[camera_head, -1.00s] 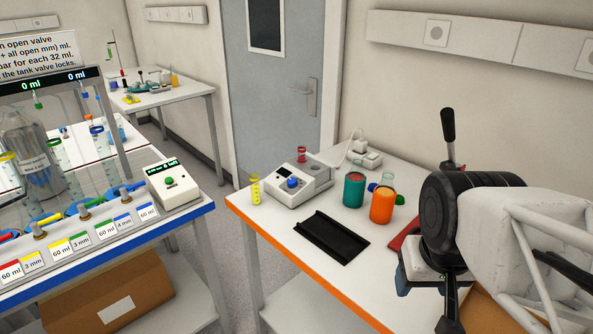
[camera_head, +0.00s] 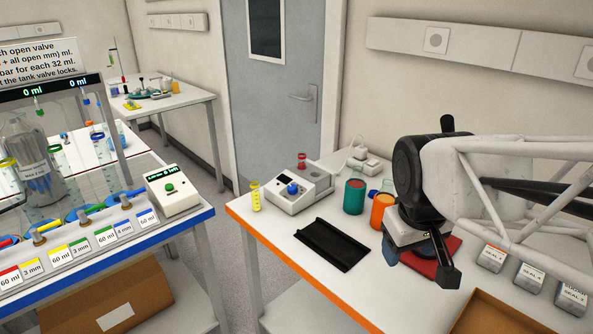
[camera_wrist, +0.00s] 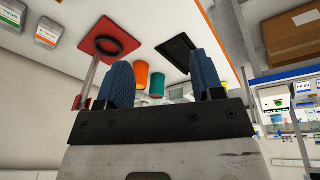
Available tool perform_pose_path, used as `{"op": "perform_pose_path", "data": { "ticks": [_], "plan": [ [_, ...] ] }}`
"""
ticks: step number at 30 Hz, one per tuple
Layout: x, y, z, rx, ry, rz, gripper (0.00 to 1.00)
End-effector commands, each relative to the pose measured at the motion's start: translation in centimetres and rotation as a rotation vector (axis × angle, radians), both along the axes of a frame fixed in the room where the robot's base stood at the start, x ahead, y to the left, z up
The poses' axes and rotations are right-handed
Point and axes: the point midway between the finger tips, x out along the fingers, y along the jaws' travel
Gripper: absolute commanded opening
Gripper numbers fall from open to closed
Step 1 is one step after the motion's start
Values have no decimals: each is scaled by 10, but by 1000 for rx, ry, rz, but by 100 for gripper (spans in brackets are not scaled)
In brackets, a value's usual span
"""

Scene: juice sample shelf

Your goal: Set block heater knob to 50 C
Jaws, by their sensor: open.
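The block heater (camera_head: 298,190) is a white box with a small dark display and a blue knob (camera_head: 292,188). It stands at the back of the orange-edged table in the head view. The knob's setting is too small to read. My gripper (camera_wrist: 168,85) shows two blue fingers, spread apart with nothing between them, in the wrist view. In the head view it hangs at the right, above the table near the red stand base, well apart from the heater. The heater is mostly hidden behind the fingers in the wrist view.
A teal cup (camera_head: 354,196) and an orange cup (camera_head: 382,210) stand between my gripper and the heater. A black tray (camera_head: 332,245) lies in front. A yellow-ringed tube (camera_head: 256,196) stands left of the heater. A red stand base (camera_head: 440,262) and white seal boxes (camera_head: 528,279) are right.

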Motion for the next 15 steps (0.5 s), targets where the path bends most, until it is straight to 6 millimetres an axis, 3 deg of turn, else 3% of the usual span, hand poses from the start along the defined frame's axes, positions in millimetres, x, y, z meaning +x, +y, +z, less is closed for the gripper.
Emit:
{"op": "perform_pose_path", "data": {
  "ticks": [15],
  "plan": [
    [128,37,11,-176,62,494,61]
  ]
}}
